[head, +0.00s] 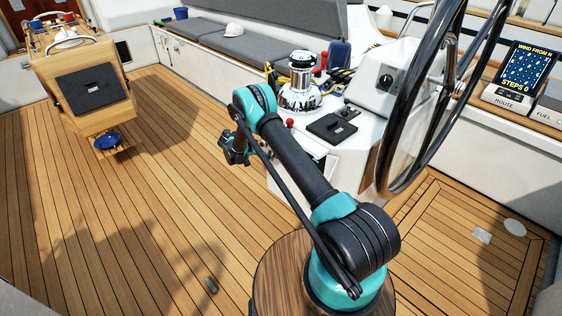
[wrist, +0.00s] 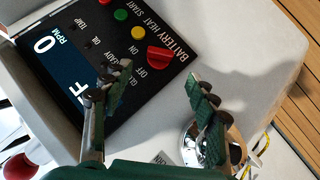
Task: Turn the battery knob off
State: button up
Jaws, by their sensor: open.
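The red battery knob (wrist: 160,57) sticks out of the dark engine panel (wrist: 125,70) in the wrist view, beside the OFF and ON labels. Which label it points to is too small to tell. My gripper (wrist: 150,95) is open and empty. One finger is over the panel's lower part and the other is to the right, past its edge. The knob shows beyond and between the fingertips, apart from both. In the head view my gripper (head: 235,149) is left of the white pedestal, partly hidden by my arm; I cannot make out the knob there.
Yellow (wrist: 120,15) and green (wrist: 138,33) buttons sit near the knob. A red ball handle (wrist: 20,166) is at lower left. A chrome winch (head: 300,92) and the steering wheel (head: 425,90) stand close to the pedestal. The deck at left is mostly clear.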

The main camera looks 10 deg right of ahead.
jog(key=shift+v, duration=2.7)
